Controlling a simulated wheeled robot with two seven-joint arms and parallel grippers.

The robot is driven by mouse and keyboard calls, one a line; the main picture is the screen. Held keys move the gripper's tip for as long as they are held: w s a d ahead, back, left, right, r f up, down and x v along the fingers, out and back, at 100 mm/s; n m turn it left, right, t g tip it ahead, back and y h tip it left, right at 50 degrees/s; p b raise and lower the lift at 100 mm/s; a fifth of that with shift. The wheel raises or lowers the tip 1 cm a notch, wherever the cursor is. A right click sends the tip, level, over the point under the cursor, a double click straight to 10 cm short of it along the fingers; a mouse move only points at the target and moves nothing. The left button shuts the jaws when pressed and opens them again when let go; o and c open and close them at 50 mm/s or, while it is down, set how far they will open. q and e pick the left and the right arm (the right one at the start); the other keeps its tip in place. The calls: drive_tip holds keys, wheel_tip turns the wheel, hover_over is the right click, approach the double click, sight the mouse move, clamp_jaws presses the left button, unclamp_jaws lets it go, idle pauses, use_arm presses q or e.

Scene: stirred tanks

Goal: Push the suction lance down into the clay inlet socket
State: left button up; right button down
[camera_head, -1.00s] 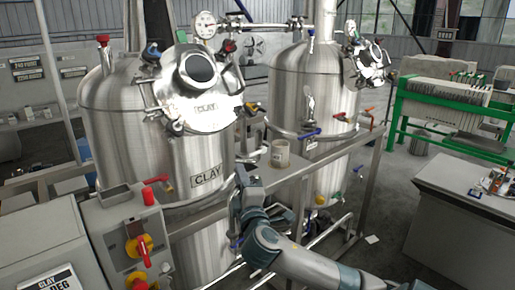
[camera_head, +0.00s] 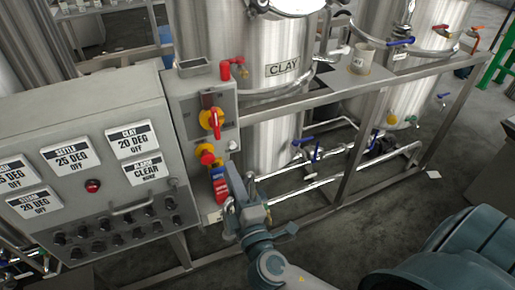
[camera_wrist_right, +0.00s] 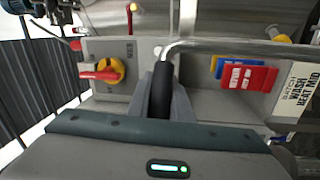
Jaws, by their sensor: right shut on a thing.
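My right gripper (camera_head: 245,212) is low in front of the switch box on the frame. In the right wrist view it (camera_wrist_right: 162,95) is shut on the black grip (camera_wrist_right: 161,92) of a bent metal tube, which looks like the suction lance (camera_wrist_right: 225,44). The tube rises from the grip, bends, and runs to the right. The clay tank (camera_head: 265,140), a steel vessel with a CLAY label, stands behind the frame in the head view. I cannot make out the clay inlet socket or the lance's far end for certain. My left gripper is not in view.
A grey control panel (camera_head: 120,185) with labels and knobs fills the left. A switch box (camera_head: 187,98) carries red and yellow switches. Red and blue tags (camera_head: 219,186) hang below it. Pipes, valves and a frame post (camera_head: 352,160) stand right of the gripper.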

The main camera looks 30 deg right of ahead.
drive_tip(key=s+a+n+y+b, duration=0.1)
drive_tip(key=s+a+y, duration=0.2)
drive_tip(key=a, duration=0.9)
drive_tip(key=shift+s+a+n, duration=0.2)
drive_tip(key=shift+s+n, duration=0.2)
drive_tip(key=shift+s, duration=0.8)
